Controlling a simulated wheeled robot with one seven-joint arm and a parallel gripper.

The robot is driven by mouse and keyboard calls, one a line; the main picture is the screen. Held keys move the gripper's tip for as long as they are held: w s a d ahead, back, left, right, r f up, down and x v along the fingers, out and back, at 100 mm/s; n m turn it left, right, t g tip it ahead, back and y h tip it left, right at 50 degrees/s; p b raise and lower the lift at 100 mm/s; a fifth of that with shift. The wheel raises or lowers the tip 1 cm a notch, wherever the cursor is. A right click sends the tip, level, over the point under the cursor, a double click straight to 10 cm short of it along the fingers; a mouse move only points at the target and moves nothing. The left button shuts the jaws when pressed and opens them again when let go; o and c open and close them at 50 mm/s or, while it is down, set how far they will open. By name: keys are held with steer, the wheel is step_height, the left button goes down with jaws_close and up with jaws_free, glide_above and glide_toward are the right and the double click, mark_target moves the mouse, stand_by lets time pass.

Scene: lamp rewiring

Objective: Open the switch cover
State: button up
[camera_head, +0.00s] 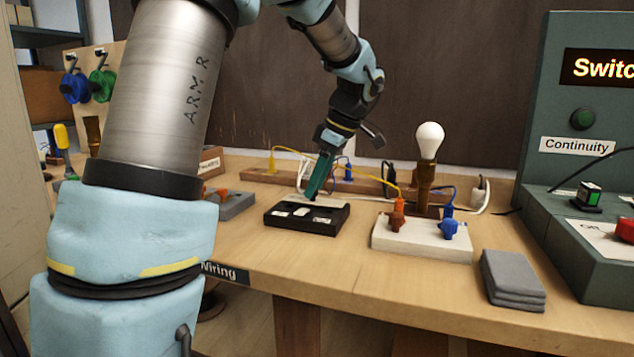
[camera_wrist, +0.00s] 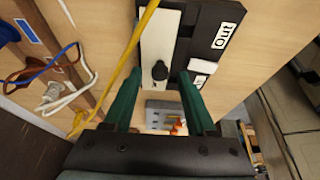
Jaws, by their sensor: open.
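The switch box (camera_head: 300,222) is a black block on the bench with white labels on top; it also shows in the wrist view (camera_wrist: 207,45), with a label reading "Out". A pale cover plate (camera_wrist: 158,25) with a black knob (camera_wrist: 160,70) lies along one side of it. The cover looks closed. My gripper (camera_head: 313,194) is over the back part of the box, with green fingers pointing down. In the wrist view my gripper (camera_wrist: 159,76) is open, one finger to each side of the knob. Whether the fingers touch the knob cannot be told.
A yellow cable (camera_wrist: 143,35) runs close beside the left finger. A white block with a bulb (camera_head: 430,142) and orange and blue plugs stands to the right. Grey folded cloths (camera_head: 512,279) lie further right. A wooden rail (camera_head: 265,176) with cables runs behind.

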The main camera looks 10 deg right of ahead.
steer(key=shift+c, duration=0.2)
jaws_close()
stand_by(0.4)
